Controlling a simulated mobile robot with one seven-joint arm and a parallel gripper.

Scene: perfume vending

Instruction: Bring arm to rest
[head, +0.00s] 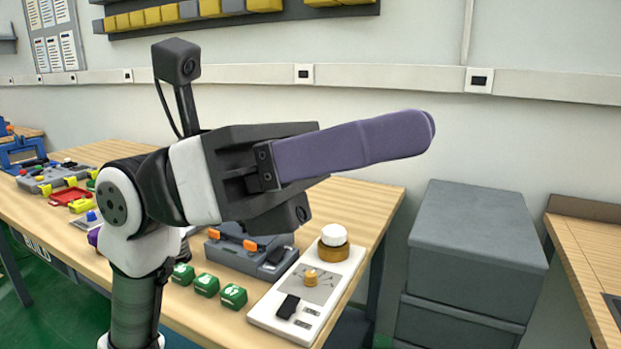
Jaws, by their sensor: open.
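My gripper (432,128) is raised above the right part of the wooden table (367,196), pointing to the right. A purple finger shows from the side; the second finger is hidden behind it or not distinguishable. Nothing shows held at the fingertip. My arm (137,215) comes up from the bottom left, bent at the wrist, with a small camera mounted on top of it. The gripper is clear of the table and the things on it.
Below the gripper stand a white panel with a knob (336,295), a grey device with orange parts (243,250) and several green blocks (206,285). A grey cabinet (478,240) stands at right, beside another wooden table (588,255). The wall is behind.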

